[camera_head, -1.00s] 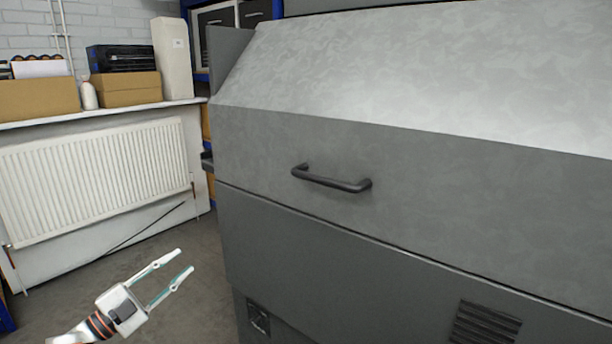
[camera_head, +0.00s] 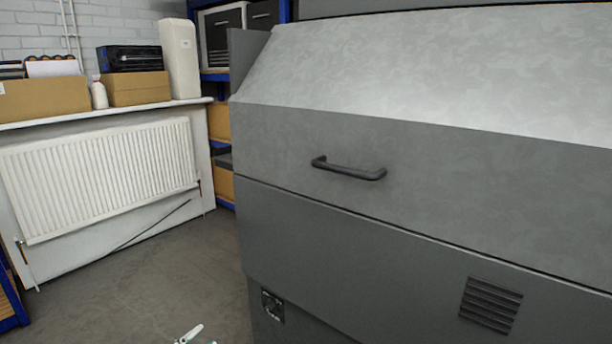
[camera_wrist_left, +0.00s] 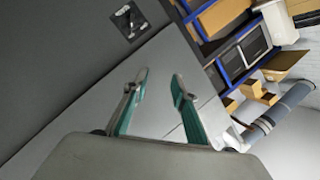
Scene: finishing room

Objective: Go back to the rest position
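My left gripper (camera_head: 190,335) shows only as fingertips at the bottom edge of the head view, low over the floor and left of the grey machine (camera_head: 420,170). In the left wrist view the left gripper (camera_wrist_left: 160,82) has its two fingers apart with nothing between them. The machine's grey side fills the upper left of that view. My right gripper is in neither view.
The machine has a dark bar handle (camera_head: 348,168) and a vent (camera_head: 490,304). A white radiator (camera_head: 100,180) hangs under a shelf with cardboard boxes (camera_head: 137,88). Blue shelving (camera_head: 282,12) stands behind. Bare floor (camera_head: 140,270) lies between radiator and machine.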

